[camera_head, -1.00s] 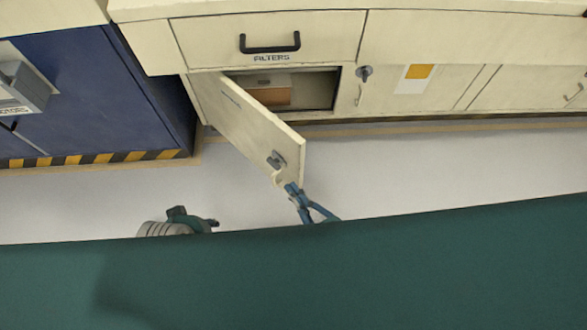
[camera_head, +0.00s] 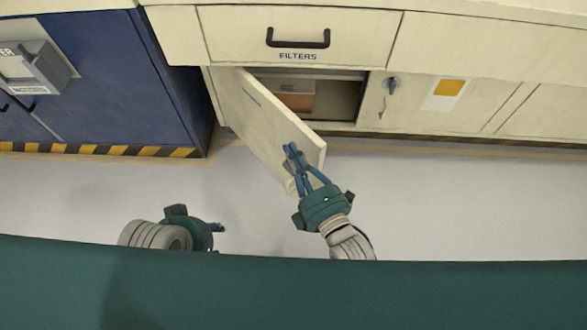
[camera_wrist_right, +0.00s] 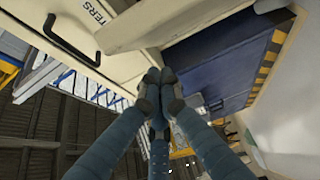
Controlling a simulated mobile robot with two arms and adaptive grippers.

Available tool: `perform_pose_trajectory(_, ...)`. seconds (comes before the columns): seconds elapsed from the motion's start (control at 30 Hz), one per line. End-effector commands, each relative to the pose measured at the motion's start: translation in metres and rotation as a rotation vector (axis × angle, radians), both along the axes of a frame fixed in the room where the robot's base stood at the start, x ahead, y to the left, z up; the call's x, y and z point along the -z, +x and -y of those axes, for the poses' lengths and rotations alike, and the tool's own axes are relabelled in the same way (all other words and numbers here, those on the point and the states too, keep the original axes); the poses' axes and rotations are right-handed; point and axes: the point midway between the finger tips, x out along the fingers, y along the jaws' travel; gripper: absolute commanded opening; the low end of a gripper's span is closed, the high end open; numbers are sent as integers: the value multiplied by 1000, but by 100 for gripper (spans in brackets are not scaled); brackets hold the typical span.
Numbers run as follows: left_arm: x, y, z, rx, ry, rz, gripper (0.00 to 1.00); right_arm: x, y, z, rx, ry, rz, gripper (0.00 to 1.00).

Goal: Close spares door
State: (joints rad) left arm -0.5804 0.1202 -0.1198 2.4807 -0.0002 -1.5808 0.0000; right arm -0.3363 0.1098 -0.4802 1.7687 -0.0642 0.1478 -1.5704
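The cream spares door (camera_head: 262,125) stands open under the FILTERS drawer. It is hinged at its left side and swung out toward me, showing part of the compartment (camera_head: 335,97) behind it. My right gripper (camera_head: 291,150) is in front of the door's outer face near its free edge and covers the handle area; contact is unclear. In the right wrist view its blue fingertips (camera_wrist_right: 158,75) meet, with nothing visible between them. My left gripper (camera_head: 218,228) is low over the floor, left of the door and apart from it; its fingers are mostly hidden.
The FILTERS drawer (camera_head: 298,37) is shut above the compartment, which holds a brown-and-white box (camera_head: 297,97). A blue cabinet (camera_head: 110,80) with a striped base stands to the left. A key-like latch (camera_head: 392,86) is on the panel to the right. The floor (camera_head: 450,200) is clear.

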Motion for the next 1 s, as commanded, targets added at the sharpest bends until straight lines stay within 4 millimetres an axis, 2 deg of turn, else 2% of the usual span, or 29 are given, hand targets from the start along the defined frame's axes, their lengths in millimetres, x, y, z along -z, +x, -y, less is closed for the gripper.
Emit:
perform_pose_trajectory(0.2,4,0,0,0,0,0,40,-1,12,13,-2,3,2,0)
perform_pose_trajectory(0.73,4,0,0,0,0,1,40,-1,16,19,-9,1,3,0)
perform_pose_trajectory(0.87,4,0,0,0,0,1,40,-1,24,29,-30,-4,4,0)
perform_pose_trajectory(1.0,5,2,1,0,-1,9,40,-1,38,49,-69,-8,5,0)
